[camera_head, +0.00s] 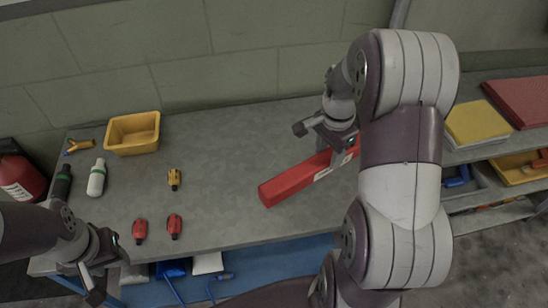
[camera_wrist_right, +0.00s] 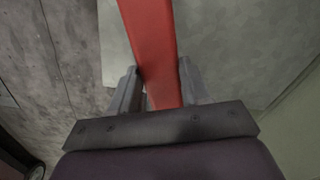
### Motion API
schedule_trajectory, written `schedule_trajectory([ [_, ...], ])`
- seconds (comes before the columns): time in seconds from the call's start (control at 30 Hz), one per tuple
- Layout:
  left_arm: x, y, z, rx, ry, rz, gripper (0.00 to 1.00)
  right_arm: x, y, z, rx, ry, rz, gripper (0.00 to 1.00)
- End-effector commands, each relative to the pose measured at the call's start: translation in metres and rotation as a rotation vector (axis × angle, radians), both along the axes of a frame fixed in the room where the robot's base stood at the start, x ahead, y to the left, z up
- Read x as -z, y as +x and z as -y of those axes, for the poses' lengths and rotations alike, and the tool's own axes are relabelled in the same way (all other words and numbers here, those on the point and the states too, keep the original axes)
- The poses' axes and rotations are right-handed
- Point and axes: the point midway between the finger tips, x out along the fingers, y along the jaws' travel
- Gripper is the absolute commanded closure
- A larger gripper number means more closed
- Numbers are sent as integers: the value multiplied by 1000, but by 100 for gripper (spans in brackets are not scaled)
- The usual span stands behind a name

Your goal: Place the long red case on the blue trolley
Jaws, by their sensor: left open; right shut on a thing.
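The long red case (camera_head: 290,184) extends from the middle of the grey bench toward the right, and my right arm hides its far right part. My right gripper (camera_head: 328,138) is shut on it. In the right wrist view the red case (camera_wrist_right: 150,40) runs between the two fingers (camera_wrist_right: 158,88). I cannot tell whether the case rests on the bench or hangs just above it. My left gripper (camera_head: 95,272) is open and empty at the bench's front left corner. I cannot make out a separate blue trolley; blue shows only under the bench, as a lower shelf (camera_head: 262,262).
The bench (camera_head: 225,150) holds a yellow bin (camera_head: 133,133), a white bottle (camera_head: 97,178), a dark bottle (camera_head: 62,183), a small yellow item (camera_head: 174,179) and two small red items (camera_head: 140,230). The bench's middle is clear.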

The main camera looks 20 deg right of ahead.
Motion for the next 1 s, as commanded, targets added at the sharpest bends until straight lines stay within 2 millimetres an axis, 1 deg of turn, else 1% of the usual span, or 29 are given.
schedule_trajectory([
  [0.03,-2,0,0,0,0,0,56,8,11,-12,-9,1,-2,100],
  [0.1,-3,0,0,0,0,0,56,21,26,-27,-8,1,-2,100],
  [0.2,-5,0,0,0,0,0,56,37,44,-45,-7,1,-1,100],
  [0.33,-6,0,0,0,0,1,56,49,59,-60,-3,0,0,100],
  [0.43,-6,0,0,0,0,0,56,58,63,-64,0,0,0,100],
  [0.53,-7,0,0,0,0,0,56,77,63,-64,1,1,-3,100],
  [0.63,-7,0,0,0,0,0,56,90,63,-64,0,0,0,100],
  [1.0,-5,0,0,0,0,0,56,96,63,-64,0,-1,2,100],
])
